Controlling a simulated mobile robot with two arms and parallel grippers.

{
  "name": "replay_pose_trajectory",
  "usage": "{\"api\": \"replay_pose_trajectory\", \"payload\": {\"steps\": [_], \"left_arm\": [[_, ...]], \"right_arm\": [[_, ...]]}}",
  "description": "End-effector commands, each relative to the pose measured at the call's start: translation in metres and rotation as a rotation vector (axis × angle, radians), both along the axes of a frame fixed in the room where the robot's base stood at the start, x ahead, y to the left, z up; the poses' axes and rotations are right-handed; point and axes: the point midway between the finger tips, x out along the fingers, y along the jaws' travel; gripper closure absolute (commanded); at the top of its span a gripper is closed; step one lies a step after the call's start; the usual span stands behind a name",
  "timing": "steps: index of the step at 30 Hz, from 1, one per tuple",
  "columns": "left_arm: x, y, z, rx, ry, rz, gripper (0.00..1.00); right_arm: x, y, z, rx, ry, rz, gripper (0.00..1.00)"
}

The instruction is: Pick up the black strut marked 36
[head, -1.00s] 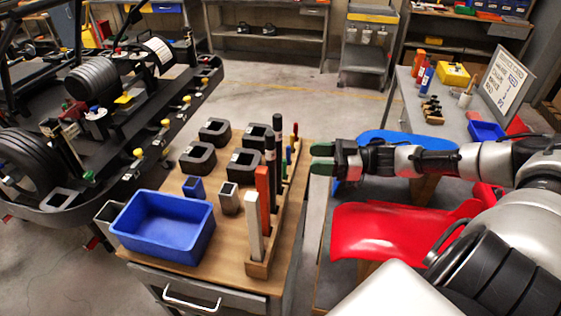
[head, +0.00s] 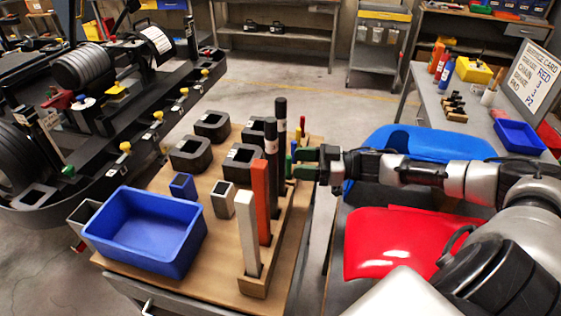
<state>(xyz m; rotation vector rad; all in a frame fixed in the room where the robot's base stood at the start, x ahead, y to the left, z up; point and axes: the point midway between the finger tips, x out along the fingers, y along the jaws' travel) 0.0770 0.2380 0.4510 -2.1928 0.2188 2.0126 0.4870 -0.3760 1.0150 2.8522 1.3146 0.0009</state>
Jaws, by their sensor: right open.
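Two black struts stand upright in the wooden rack on the cart, a nearer one (head: 271,148) and a farther one (head: 281,122). Each has a small pale label too small to read, so I cannot tell which is marked 36. My right gripper (head: 303,163) has green fingertips and is open and empty. It reaches in from the right, pointing left, just right of the black struts. I cannot tell whether its tips touch anything. My left gripper is not in view.
An orange strut (head: 260,195) and a white strut (head: 247,232) stand nearer in the same rack (head: 256,286). Several black blocks (head: 191,153) and a blue bin (head: 122,198) share the cart. Red (head: 385,245) and blue (head: 420,141) panels lie right, under and behind my arm.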

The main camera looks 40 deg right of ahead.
Motion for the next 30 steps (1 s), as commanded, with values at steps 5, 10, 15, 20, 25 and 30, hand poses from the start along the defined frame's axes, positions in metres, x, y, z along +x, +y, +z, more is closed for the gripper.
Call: {"api": "replay_pose_trajectory", "payload": {"steps": [5,10,15,20,25,30], "left_arm": [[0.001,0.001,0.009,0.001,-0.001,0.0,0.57],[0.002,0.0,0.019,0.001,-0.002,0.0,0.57],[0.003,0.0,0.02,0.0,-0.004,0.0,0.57],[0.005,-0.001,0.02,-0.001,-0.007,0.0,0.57],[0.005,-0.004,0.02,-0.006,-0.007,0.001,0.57],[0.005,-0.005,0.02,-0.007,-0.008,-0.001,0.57]], "right_arm": [[0.009,0.015,0.002,0.003,-0.001,0.001,0.45],[0.024,0.036,0.0,0.003,-0.003,0.0,0.45],[0.031,0.044,-0.002,-0.001,0.0,-0.001,0.45],[0.031,0.044,-0.003,-0.002,0.001,-0.001,0.45],[0.031,0.044,-0.003,-0.002,0.001,-0.001,0.65],[0.031,0.044,-0.003,-0.001,0.001,0.0,0.91]]}}
